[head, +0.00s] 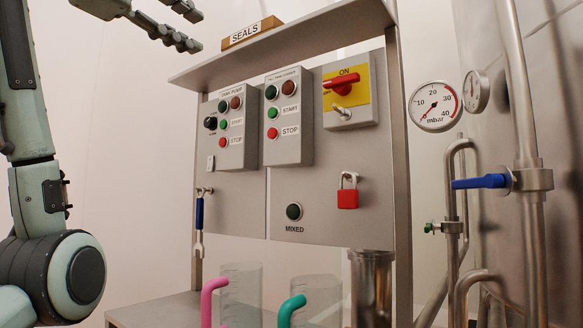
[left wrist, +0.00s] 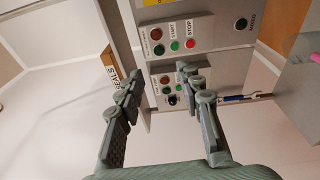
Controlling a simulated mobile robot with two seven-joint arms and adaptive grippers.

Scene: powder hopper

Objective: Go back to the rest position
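My left gripper (head: 199,32) shows at the top left of the head view, up beside the shelf of the control panel. Its two fingers are spread apart with nothing between them. In the left wrist view the open fingers (left wrist: 159,72) point toward the panel, which appears turned on its side. My left arm runs down the left edge of the head view. My right gripper is not in view.
The SEALS box (head: 252,33) sits on the panel shelf (head: 290,42) near the gripper. Switch boxes (head: 289,145), a red padlock (head: 348,198) and a blue-handled wrench (head: 199,222) are on the panel. Pipes with a blue valve lever (head: 480,182) stand right. Clear jugs (head: 240,290) stand below.

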